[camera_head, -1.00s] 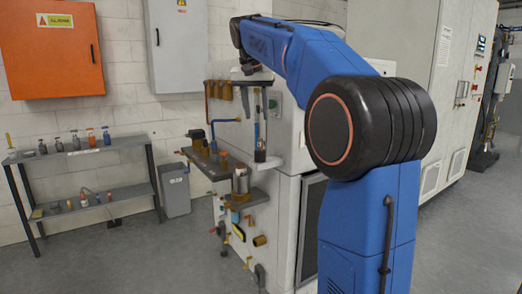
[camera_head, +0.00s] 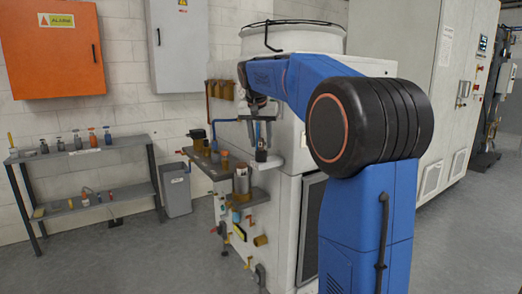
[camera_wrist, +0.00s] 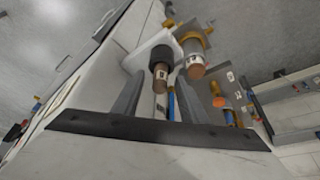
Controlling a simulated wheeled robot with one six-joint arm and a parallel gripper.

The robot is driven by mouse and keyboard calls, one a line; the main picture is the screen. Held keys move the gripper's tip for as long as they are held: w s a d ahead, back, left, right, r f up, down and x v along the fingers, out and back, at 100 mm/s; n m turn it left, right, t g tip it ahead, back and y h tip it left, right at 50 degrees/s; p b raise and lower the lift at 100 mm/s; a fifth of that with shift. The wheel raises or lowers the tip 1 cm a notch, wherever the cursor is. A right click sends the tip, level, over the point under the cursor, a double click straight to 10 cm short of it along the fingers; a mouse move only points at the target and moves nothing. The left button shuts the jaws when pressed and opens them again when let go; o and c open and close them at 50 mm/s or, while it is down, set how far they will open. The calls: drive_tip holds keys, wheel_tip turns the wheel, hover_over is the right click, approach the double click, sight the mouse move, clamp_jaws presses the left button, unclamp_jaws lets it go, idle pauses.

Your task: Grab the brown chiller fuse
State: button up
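My gripper (camera_head: 261,137) is open and points down beside the white machine, with its fingers above and around a small dark upright piece (camera_head: 261,154). In the wrist view my gripper (camera_wrist: 160,82) has its two grey fingers apart. A cylinder with a brown end and a black collar (camera_wrist: 160,73) shows between and beyond the fingertips; it looks like the brown chiller fuse, on a white ledge (camera_wrist: 150,47). I cannot tell whether a finger touches it. A larger grey-brown cylinder (camera_wrist: 194,58) stands close beside it, also seen on a grey shelf in the head view (camera_head: 241,185).
The white machine (camera_head: 285,215) carries brown pipes (camera_head: 222,90), a grey shelf (camera_head: 205,172) and several small valves. A blue rod (camera_wrist: 171,103) shows between my fingers. A shelf rack (camera_head: 110,152) with small bottles stands at the left, beside a grey bin (camera_head: 175,190).

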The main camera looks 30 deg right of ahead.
drive_tip(key=shift+w+f, duration=0.1)
drive_tip(key=shift+f, duration=0.15)
drive_tip(key=shift+c, duration=0.6)
clamp_jaws()
drive_tip(key=shift+r, duration=0.15)
